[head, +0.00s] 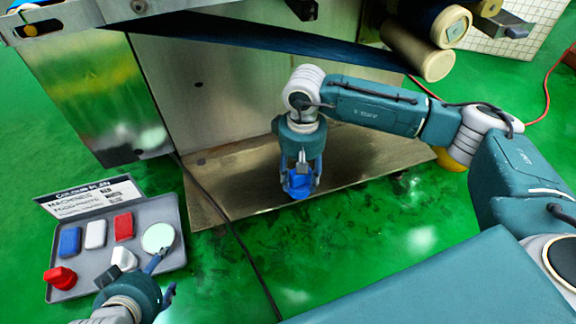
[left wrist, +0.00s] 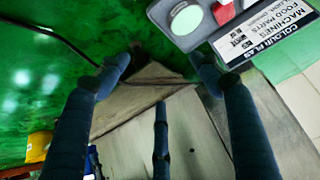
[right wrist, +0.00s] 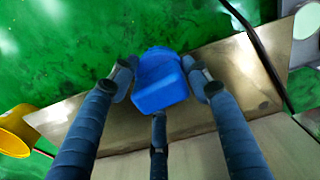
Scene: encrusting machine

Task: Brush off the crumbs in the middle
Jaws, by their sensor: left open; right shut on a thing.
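My right gripper (head: 300,172) is shut on a blue block-shaped tool (right wrist: 160,85), probably a brush, and holds it over the front part of the metal plate (head: 235,200) at the machine's foot. I cannot tell whether the tool touches the plate. My left gripper (head: 163,277) is open and empty by the lower right corner of the grey tray (head: 180,262). In the left wrist view its fingers (left wrist: 162,68) are apart with nothing between them. I cannot make out separate crumbs; the plate shows only dull brownish patches.
The tray holds red, blue and white pieces and a pale green disc (head: 157,237), with a colour plan sign (head: 88,196) behind. A black cable (head: 225,222) crosses the plate's left end. A yellow container (right wrist: 15,130) stands by the plate's other end. Green floor lies in front.

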